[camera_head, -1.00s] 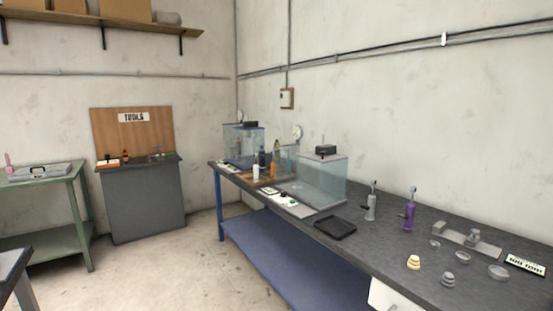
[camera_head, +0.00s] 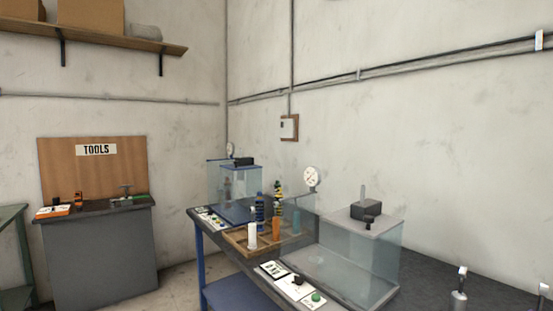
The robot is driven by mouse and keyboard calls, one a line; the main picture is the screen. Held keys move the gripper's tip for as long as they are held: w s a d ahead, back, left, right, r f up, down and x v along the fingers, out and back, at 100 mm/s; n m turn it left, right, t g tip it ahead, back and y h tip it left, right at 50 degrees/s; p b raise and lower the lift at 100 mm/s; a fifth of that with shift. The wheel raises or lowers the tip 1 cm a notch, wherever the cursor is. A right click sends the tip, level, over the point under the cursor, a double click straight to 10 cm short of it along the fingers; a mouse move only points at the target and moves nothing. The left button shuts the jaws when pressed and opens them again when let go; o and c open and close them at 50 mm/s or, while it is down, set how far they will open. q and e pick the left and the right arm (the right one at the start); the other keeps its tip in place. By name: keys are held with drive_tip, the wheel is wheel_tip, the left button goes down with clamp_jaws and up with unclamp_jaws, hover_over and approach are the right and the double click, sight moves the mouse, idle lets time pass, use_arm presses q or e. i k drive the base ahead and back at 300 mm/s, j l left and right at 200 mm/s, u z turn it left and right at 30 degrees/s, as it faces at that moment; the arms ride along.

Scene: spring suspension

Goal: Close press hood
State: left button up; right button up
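Two clear-walled press boxes stand on the long dark workbench. The nearer press hood (camera_head: 377,252) is a transparent box with a grey top and a dark block with a short rod on it. A dark grey base plate lies under it, and a control panel (camera_head: 291,284) with a green button and a dark knob sits in front. The farther press hood (camera_head: 238,188) is bluish with a dark block on top, and a small button panel (camera_head: 212,218) lies before it. I cannot tell whether either hood is fully closed.
A wooden tray (camera_head: 236,244) with several bottles stands between the presses. A round gauge (camera_head: 311,177) is behind them.

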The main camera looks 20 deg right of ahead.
sight(244, 164)
drive_tip(key=i+j+z, duration=0.1)
drive_tip(key=i+z, duration=0.3)
drive_tip(key=i, duration=0.55)
drive_tip(key=i+j+z, duration=0.3)
drive_tip(key=i+j, duration=0.3)
drive_tip(key=i, duration=0.15)
drive_tip(key=i+j+z, duration=0.3)
drive_tip(key=i+j, duration=0.35)
drive_tip(key=j, duration=0.15)
